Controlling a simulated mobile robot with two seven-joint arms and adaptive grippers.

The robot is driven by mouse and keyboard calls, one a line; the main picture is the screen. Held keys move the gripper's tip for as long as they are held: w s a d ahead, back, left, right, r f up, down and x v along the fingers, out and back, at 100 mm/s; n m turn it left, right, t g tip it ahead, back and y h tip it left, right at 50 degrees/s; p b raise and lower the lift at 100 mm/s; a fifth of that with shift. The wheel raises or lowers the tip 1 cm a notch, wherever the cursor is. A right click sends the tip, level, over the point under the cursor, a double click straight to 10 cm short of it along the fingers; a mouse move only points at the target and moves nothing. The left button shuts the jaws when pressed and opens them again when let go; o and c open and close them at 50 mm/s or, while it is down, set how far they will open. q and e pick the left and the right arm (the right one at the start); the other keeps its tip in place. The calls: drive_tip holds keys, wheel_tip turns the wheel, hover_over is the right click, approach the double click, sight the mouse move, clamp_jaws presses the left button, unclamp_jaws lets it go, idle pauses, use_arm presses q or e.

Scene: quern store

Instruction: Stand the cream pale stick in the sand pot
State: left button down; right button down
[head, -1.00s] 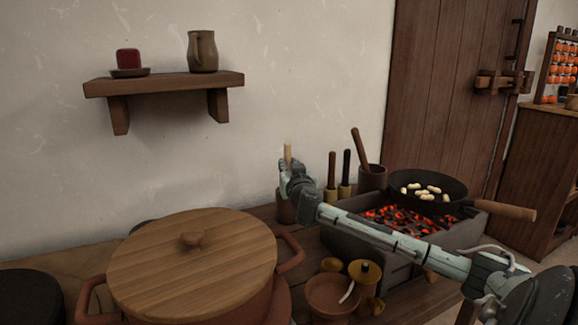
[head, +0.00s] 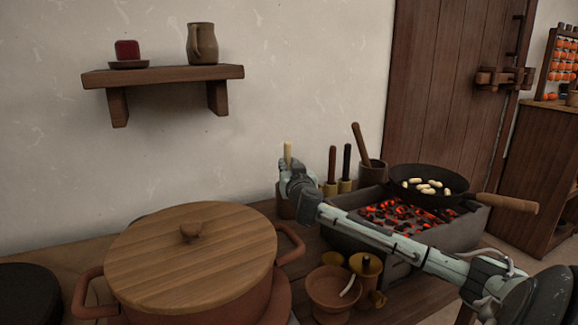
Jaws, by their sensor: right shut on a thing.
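The cream pale stick (head: 288,153) stands upright above my right gripper (head: 291,178) in the head view. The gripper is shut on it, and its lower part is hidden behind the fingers. A brown pot (head: 284,209) shows just below and behind the gripper, mostly covered by it. I cannot tell whether the stick's lower end is inside this pot, or whether it is the sand pot. Another dark brown pot (head: 372,176) with a brown stick (head: 360,143) leaning in it stands to the right. My left gripper is not in view.
A brown stick (head: 332,165) and a black stick (head: 347,161) stand in small yellowish holders. A brazier of glowing coals (head: 395,212) and a black pan (head: 430,198) lie right. A large lidded pot (head: 190,260) fills the front left. A bowl (head: 330,290) and yellow jug (head: 366,270) stand in front.

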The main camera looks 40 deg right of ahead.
drive_tip(key=c, duration=1.4)
unclamp_jaws()
drive_tip(key=shift+o, duration=0.2)
drive_tip(key=shift+s, duration=0.1)
drive_tip(key=v, duration=1.2)
